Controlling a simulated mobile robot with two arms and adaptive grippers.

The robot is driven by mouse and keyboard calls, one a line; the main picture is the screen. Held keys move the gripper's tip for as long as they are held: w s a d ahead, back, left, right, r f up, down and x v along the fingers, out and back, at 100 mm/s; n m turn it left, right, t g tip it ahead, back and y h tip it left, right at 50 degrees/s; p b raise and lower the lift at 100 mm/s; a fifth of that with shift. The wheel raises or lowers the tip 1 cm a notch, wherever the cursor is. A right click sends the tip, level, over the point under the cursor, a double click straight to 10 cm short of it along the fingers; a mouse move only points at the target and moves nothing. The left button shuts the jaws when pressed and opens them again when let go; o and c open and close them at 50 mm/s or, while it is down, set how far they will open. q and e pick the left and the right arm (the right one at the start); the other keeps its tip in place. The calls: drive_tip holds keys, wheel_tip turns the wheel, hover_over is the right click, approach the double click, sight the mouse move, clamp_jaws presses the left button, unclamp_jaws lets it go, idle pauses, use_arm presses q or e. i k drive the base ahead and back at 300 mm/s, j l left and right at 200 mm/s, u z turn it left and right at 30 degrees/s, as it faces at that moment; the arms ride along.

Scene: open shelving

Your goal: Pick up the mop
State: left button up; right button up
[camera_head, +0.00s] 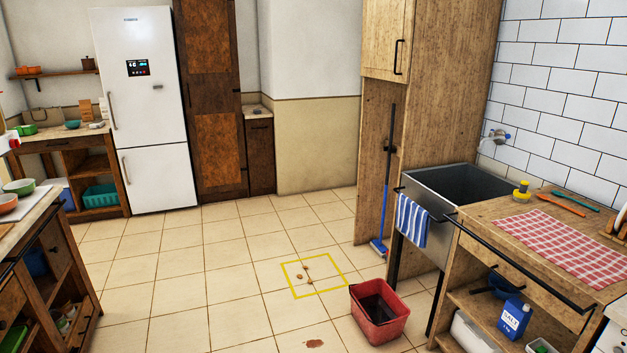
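The mop (387,185) stands upright in the open niche of the tall wooden cabinet, left of the sink. It has a long handle, dark at the top and blue lower down, and a blue head (378,247) close to the floor. A dark holder is at the handle's middle. I cannot tell whether it grips the handle. Neither of my grippers is in view.
A red bucket (393,326) stands on the floor in front of the mop. A yellow square outline (291,289) surrounds small brown bits, and a reddish stain (314,343) lies nearer. The sink (424,206) and wooden counter (472,231) bound the right.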

sight(376, 244)
drive_tip(key=i, duration=4.1)
